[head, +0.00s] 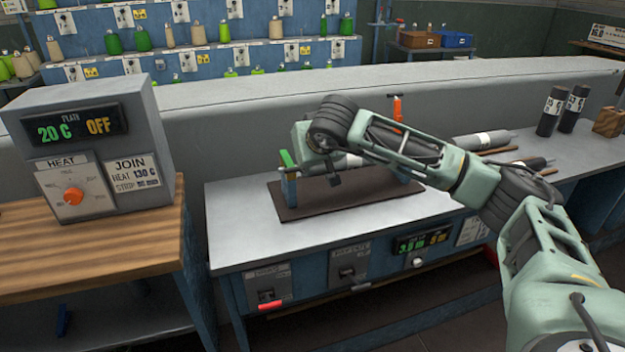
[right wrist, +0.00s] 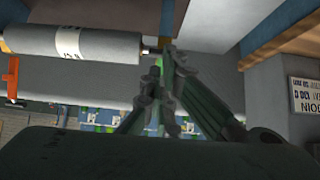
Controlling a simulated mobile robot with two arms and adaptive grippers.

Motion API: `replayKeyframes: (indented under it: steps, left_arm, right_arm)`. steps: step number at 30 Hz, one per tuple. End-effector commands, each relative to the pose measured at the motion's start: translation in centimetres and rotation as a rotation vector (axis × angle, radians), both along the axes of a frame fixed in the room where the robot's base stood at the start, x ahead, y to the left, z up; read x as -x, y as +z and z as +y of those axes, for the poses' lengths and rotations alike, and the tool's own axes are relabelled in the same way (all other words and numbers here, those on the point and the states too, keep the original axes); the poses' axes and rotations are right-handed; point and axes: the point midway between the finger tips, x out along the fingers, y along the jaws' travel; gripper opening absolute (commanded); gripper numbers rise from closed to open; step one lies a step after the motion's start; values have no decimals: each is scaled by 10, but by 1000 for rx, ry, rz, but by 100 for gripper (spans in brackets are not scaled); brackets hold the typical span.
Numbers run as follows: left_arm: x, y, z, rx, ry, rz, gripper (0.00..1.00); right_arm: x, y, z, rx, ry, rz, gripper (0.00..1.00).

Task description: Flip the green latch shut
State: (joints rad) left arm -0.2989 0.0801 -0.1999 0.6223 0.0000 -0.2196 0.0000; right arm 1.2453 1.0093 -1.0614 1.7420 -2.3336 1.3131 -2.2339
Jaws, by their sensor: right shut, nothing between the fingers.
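The green latch (head: 287,158) stands raised, slightly tilted, at the left end of a roller fixture on the bench. A grey roller with a white label (head: 325,168) lies across the fixture; it also shows in the right wrist view (right wrist: 85,42). My left gripper is not in view.
An orange latch (head: 397,108) stands upright at the fixture's right end. The fixture rests on a dark mat (head: 300,208). A heater box (head: 95,145) stands on the wooden table at left. More rollers (head: 483,140) lie at right. The bench's front left is clear.

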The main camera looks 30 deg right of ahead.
Motion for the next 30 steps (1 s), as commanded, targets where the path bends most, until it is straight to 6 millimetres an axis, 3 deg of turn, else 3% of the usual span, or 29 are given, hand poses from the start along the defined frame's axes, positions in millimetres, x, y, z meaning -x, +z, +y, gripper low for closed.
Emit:
replayKeyframes:
  steps: [6, 12, 30]
  left_arm:
    - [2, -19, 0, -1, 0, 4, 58]
    - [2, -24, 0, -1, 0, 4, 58]
    - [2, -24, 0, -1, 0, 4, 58]
  right_arm:
    - [36, -25, 8, 1, 1, -2, 0]
    - [54, -34, 13, 0, -1, -3, 0]
    - [57, -34, 14, -1, -1, -3, 0]
